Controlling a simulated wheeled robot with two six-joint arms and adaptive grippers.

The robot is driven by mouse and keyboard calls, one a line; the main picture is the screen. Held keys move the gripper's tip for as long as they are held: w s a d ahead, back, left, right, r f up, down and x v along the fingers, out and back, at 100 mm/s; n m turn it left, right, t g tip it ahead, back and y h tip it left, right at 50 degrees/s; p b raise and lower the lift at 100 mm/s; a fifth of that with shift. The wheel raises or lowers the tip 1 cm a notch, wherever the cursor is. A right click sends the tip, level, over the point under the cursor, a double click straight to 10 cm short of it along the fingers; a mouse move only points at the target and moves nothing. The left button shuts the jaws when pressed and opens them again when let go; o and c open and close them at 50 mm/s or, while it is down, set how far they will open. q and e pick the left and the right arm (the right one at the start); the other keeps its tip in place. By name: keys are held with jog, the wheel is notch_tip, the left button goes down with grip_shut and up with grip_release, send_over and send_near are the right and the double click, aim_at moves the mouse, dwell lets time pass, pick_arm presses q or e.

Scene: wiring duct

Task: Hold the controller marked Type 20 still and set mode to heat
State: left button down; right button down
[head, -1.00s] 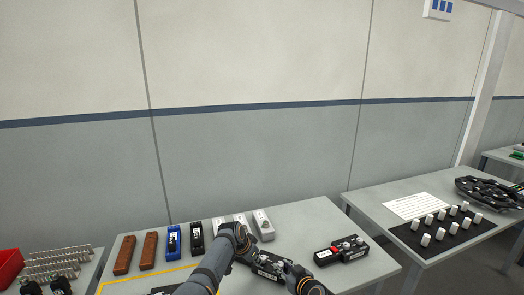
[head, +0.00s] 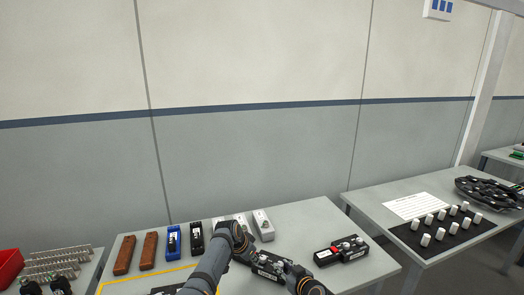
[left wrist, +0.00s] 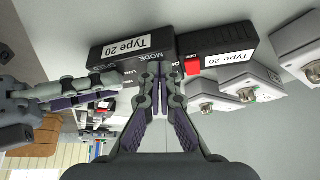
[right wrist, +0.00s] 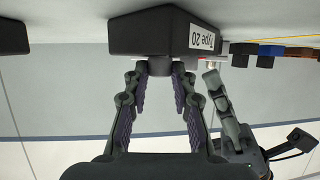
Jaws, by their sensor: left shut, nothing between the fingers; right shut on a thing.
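The black controller (head: 268,264) lies near the front of the table, partly hidden by my arms. My right gripper (right wrist: 160,70) is shut on a dark round part at the end of the controller (right wrist: 150,32). The mode setting is not readable.
A second black unit (head: 341,250) with a red part lies to the right. Brown, blue, black and white units stand along the back, including a white one (head: 263,224). Yellow tape (head: 140,279) marks the front left. The table's back right is clear.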

pick_arm(q)
notch_tip(320, 180, up, 5)
jog(key=shift+r, duration=0.1)
dwell(0.4)
pick_arm(e)
jog(key=c, duration=1)
grip_release()
